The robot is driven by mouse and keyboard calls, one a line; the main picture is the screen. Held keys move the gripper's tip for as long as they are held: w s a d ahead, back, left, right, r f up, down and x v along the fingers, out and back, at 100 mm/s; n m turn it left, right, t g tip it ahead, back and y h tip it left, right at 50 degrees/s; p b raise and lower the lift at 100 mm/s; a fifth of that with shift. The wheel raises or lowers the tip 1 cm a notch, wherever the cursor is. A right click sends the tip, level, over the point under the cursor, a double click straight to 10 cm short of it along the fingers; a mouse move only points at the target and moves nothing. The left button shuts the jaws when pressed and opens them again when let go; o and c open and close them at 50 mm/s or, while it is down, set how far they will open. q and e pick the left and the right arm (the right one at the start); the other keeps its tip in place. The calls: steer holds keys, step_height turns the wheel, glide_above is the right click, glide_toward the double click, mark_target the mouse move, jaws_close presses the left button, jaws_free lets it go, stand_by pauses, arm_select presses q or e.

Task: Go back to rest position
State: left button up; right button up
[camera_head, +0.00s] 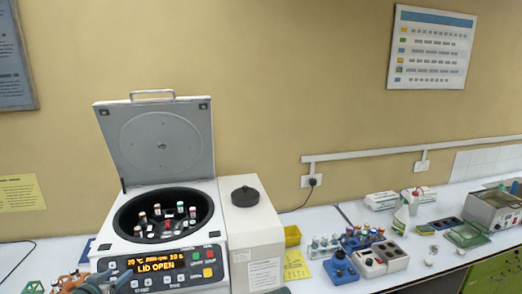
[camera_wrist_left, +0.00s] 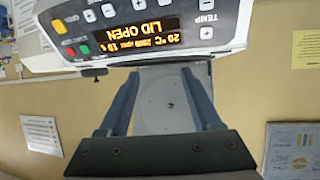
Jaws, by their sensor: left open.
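My left gripper (camera_head: 113,278) is at the bottom left of the head view, in front of the centrifuge (camera_head: 215,251), and only its tip end shows there. In the left wrist view its two blue-grey fingers (camera_wrist_left: 160,78) are apart with nothing between them. The centrifuge's front panel (camera_wrist_left: 150,35) appears upside down beyond the fingertips and reads "LID OPEN". Its lid (camera_head: 160,140) stands raised, and several capped tubes sit in the round rotor chamber (camera_head: 125,222). My right gripper is not seen.
The raised lid is a tall obstacle. The bench's left part looks mostly clear.

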arm_select(q)
steer(key=s+d+f+m+g+h+b, duration=0.1)
steer(key=d+f+g+b, duration=0.1)
steer(key=d+f, duration=0.45)
steer(key=d+f+m+g+h+b, duration=0.1)
steer(key=d+f+g+h+b, duration=0.2)
steer(key=d, duration=0.7)
steer(key=s+d+f+m+g+b, duration=0.1)
steer(key=d+f+m+g, duration=0.1)
steer(key=d+f, duration=0.5)
steer(key=s+d+f+g+y+b, duration=0.5)
steer(key=s+d+f, duration=0.4)
steer(key=s+d, duration=0.3)
steer(key=shift+s+d+g+b, duration=0.4)
steer(key=shift+g+b, duration=0.15)
steer(key=shift+g, duration=0.35)
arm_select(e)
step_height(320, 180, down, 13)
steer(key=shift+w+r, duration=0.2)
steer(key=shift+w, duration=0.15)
arm_select(q)
steer(key=shift+f, duration=0.1)
